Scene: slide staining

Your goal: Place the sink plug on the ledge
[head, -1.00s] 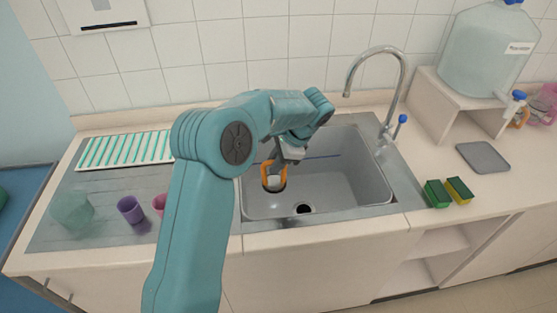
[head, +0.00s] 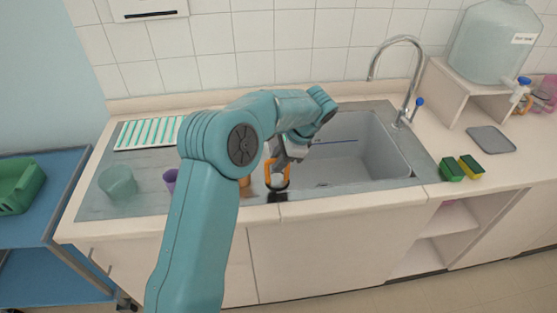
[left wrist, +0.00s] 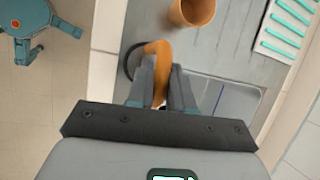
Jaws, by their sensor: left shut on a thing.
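The sink plug (head: 278,196) has a black disc and an orange loop handle, and shows low at the sink's front left edge in the head view. My left gripper (head: 279,163) is shut on the handle, with the disc hanging below. In the left wrist view the orange handle of the plug (left wrist: 158,60) runs between the fingers of the left gripper (left wrist: 160,95), and part of the black disc shows beside it. The disc overlaps the front rim, the ledge (head: 330,198); I cannot tell whether it touches. My right gripper is not in view.
The grey sink basin (head: 350,165) is behind the plug, with a tap (head: 412,85) at its back right. An orange cup (left wrist: 193,10), a purple cup (head: 170,182) and a green tumbler (head: 118,184) stand on the drainboard. Sponges (head: 460,168) lie to the right.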

